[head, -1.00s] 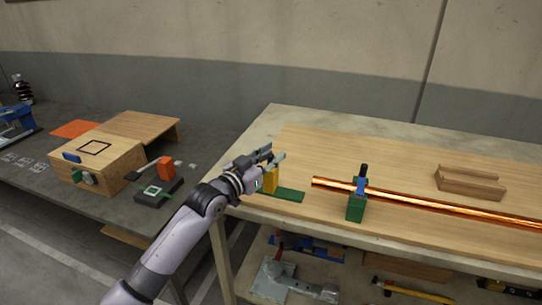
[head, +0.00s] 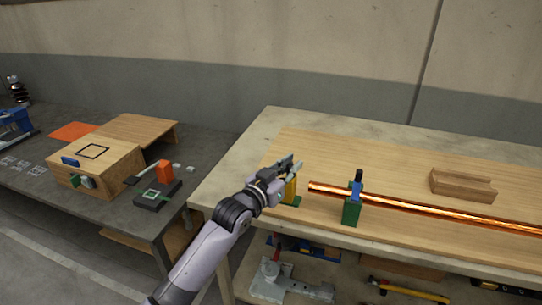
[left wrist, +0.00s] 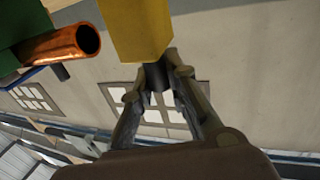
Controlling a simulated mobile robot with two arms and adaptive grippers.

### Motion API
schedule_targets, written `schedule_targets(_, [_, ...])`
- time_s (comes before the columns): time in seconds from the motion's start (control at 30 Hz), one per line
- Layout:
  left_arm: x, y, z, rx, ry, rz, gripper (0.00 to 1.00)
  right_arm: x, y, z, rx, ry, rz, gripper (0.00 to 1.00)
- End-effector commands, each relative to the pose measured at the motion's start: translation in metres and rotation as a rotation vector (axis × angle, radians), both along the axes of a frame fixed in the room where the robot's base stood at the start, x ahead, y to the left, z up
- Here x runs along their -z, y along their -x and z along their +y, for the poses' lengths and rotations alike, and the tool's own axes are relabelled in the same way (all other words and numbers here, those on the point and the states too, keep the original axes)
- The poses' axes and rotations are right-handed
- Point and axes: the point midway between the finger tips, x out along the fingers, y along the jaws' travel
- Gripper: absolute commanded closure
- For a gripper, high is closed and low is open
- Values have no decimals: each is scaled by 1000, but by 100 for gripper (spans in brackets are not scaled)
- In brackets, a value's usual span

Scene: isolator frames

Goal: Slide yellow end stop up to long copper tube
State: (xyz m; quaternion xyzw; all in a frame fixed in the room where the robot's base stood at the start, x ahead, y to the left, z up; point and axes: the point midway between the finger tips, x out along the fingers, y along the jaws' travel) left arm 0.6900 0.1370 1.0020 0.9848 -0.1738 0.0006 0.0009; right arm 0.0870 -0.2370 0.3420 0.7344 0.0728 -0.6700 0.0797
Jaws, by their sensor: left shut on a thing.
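The yellow end stop (head: 290,190) stands on the green strip (head: 296,201) on the wooden board, left of the tube. My left gripper (head: 287,169) is shut on the end stop; its fingers close on it in the left wrist view (left wrist: 160,75), where the yellow block (left wrist: 136,25) fills the top middle. The long copper tube (head: 430,207) lies across the board. Its open left end is a short gap right of the end stop, and that end also shows in the left wrist view (left wrist: 60,47). My right gripper is not in view.
A green support with a blue clamp (head: 352,209) holds the tube near its left end. A wooden channel block (head: 462,186) lies behind the tube. A grey table (head: 110,220) with a wooden box (head: 96,165) stands at the left. Tools lie on the shelf below.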

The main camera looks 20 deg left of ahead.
Motion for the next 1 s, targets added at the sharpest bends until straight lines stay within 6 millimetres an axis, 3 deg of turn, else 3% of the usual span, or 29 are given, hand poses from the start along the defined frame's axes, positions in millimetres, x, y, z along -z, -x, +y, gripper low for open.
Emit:
schedule_targets(0.1, [-1, 1, -24, 3, 6, 5, 100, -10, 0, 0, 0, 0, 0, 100])
schedule_targets(0.2, [0, 2, -34, 2, 3, 4, 100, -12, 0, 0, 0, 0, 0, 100])
schedule_targets(0.53, [1, 2, -35, -1, -1, 3, 100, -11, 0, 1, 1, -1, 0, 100])
schedule_targets(0.57, [1, 2, -35, -1, -1, 3, 84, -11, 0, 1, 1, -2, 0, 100])
schedule_targets(0.6, [1, 1, -35, -1, -1, 3, 81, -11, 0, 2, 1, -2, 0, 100])
schedule_targets(0.87, [1, 1, -34, -1, -1, 2, 64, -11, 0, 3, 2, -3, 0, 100])
schedule_targets(1.0, [0, 1, -34, -1, 0, 1, 64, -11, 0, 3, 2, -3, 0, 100])
